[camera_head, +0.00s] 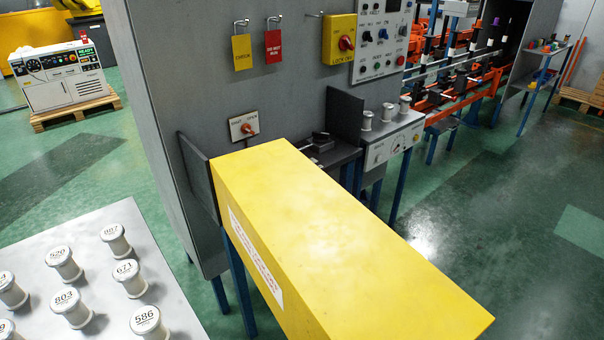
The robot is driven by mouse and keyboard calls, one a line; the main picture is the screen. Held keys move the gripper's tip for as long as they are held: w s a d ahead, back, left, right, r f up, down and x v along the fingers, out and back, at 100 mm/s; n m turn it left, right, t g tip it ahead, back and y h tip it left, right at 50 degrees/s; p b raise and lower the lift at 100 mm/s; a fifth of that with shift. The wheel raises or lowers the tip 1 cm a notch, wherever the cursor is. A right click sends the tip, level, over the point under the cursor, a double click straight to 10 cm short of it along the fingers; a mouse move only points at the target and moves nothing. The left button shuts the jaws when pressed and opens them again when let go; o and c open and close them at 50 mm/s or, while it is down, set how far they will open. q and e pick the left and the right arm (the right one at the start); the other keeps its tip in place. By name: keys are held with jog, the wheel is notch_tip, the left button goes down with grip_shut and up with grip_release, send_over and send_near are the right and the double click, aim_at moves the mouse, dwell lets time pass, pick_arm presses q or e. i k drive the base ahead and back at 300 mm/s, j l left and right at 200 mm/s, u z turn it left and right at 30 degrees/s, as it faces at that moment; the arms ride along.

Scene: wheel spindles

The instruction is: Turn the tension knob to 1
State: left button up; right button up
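The tension knob cannot be told for certain, as the panel print is too small to read. A pale control panel (382,42) on the grey machine wall at the top carries several small dark and blue knobs or buttons, one of them a dark knob (367,37). A lower pale panel (392,146), right of the yellow cover, has a round dial-like part (377,154) whose setting is unreadable. Neither of my grippers is in view.
A long yellow cover (330,250) juts forward through the middle. A yellow lock-off box (338,32) with a red switch and two hanging tags (242,50) are on the wall. A table (165,300) with several spools stands left. Green floor is clear at right.

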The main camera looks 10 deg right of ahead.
aim_at(318, 137)
jog(key=l+u, duration=0.1)
jog(key=l, duration=0.35)
jog(key=k+l+u, duration=0.1)
jog(key=l, duration=0.3)
jog(key=k+l+u, duration=0.15)
jog(key=l, duration=0.3)
jog(key=k+l+u, duration=0.1)
jog(key=l, duration=0.3)
jog(key=k+l+u, duration=0.1)
jog(key=l, duration=0.3)
jog(key=i+l+u, duration=0.3)
jog(key=l, duration=0.5)
jog(key=l+u, duration=0.35)
jog(key=l, duration=0.45)
jog(key=i+l+u, duration=0.1)
jog(key=l+u, duration=0.2)
jog(key=l, duration=0.6)
